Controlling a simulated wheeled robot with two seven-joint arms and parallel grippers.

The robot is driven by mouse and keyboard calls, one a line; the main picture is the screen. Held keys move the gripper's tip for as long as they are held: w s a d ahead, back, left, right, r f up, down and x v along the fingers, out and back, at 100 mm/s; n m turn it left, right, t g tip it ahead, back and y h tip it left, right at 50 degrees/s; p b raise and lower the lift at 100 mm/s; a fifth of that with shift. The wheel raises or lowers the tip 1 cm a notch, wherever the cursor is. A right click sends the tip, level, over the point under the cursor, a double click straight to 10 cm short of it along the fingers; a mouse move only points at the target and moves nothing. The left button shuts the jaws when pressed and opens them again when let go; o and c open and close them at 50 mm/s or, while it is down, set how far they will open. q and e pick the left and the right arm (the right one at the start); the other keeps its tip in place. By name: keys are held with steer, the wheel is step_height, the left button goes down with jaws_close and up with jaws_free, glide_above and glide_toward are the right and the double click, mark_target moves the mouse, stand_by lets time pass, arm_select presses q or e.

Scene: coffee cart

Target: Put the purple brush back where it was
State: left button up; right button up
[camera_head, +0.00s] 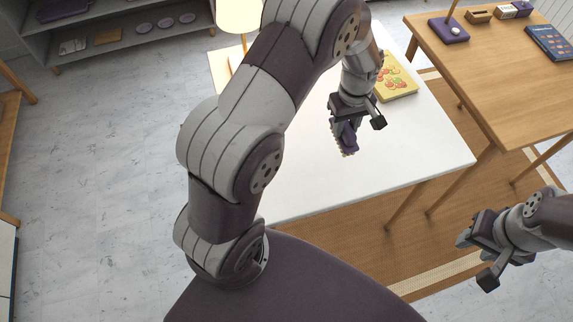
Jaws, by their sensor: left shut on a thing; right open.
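The purple brush (348,138) is in my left gripper (346,128), in the upper middle of the head view. The gripper is shut on it and points down over the white tabletop (300,180). The brush's pale bristly edge shows at its lower left side; the jaws hide part of it. I cannot tell whether the brush touches the tabletop. My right gripper (474,256) is open and empty at the lower right, beside the white table and over the floor.
A yellow patterned book or box (397,77) lies on the white table just right of my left gripper. A lamp (239,15) stands at its back left. A wooden table (480,80) at the right holds a purple-based stand (449,30) and a dark book (552,42).

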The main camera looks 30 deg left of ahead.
arm_select(q)
steer(key=shift+s+a+f+p, duration=0.2)
steer(key=shift+s+a+f, duration=1.05)
steer(key=shift+f, duration=0.45)
steer(key=shift+s+a+f+p, duration=0.15)
steer(key=shift+s+a+f, duration=0.9)
steer(key=shift+a+f, duration=0.5)
steer(key=shift+s+a+f+p, duration=0.2)
steer(key=shift+s+a+f, duration=0.95)
steer(key=shift+f, duration=0.7)
steer(key=shift+d+f, duration=0.1)
steer(key=o, duration=1.1)
